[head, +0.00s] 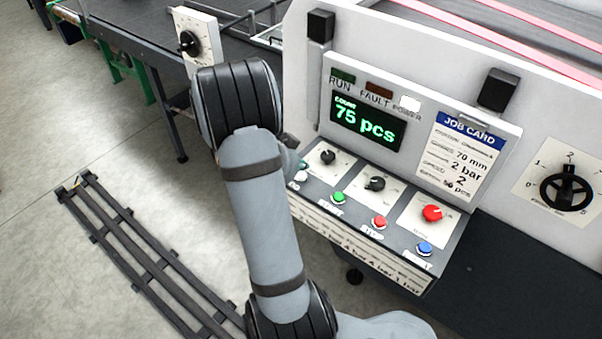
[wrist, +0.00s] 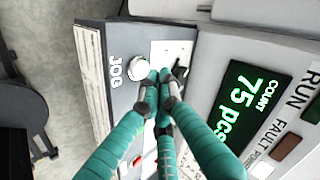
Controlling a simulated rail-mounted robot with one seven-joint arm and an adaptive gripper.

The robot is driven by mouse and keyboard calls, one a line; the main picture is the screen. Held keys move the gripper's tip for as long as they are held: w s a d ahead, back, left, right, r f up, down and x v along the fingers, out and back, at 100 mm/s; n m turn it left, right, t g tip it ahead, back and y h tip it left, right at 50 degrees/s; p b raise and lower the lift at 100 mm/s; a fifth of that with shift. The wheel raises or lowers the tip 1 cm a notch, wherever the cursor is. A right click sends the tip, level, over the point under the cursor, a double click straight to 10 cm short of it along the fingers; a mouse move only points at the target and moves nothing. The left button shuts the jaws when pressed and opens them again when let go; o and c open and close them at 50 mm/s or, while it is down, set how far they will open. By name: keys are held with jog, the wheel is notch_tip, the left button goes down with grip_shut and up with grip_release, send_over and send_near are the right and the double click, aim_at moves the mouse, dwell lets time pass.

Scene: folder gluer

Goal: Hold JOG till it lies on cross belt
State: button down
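The white JOG button (wrist: 138,68) sits on the grey panel edge beside its JOG label in the wrist view. In the head view the JOG button (head: 300,176) shows just right of my arm. My gripper (wrist: 160,80) has teal fingers with grey tips drawn together. The tips are beside the button in the picture; I cannot tell whether they touch it. Nothing shows between them. In the head view my arm hides most of the gripper. A dark belt surface (head: 135,28) runs at the upper left; I cannot tell whether it is the cross belt. No carton is identifiable on it.
The panel carries a green START button (head: 338,197), a red STOP button (head: 379,222), a blue button (head: 425,248), black knobs and a red knob (head: 432,213). The display (head: 366,122) reads 75 pcs. A job card (head: 460,155) is beside it. A dial plate (head: 196,43) stands behind my arm.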

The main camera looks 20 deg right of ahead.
jog(key=shift+f+b, duration=0.35)
jog(key=shift+f, duration=0.05)
